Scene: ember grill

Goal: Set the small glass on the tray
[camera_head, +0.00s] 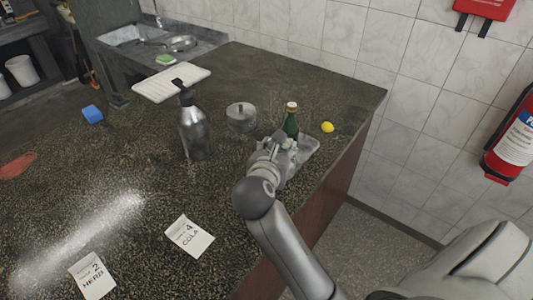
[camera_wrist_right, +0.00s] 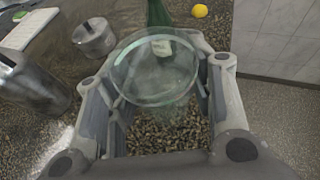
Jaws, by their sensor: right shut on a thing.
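My right gripper (camera_head: 290,145) is shut on the small glass (camera_wrist_right: 155,72). The clear, round-rimmed glass sits between the two grey fingers in the right wrist view, above the speckled counter. In the head view the gripper largely hides it. A flat white slab (camera_head: 170,83) lies at the back left of the counter, near the sink, and also shows in the right wrist view (camera_wrist_right: 28,27). It may be the tray; I cannot tell for sure. The glass is apart from it. My left gripper is not in view.
A dark metal bottle (camera_head: 194,130) and a lidded grey pot (camera_head: 241,117) stand between the gripper and the slab. A green bottle (camera_head: 291,121) and a lemon (camera_head: 328,127) are just beyond the gripper. Paper cards (camera_head: 190,236) lie at the front. The counter's right edge is close.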

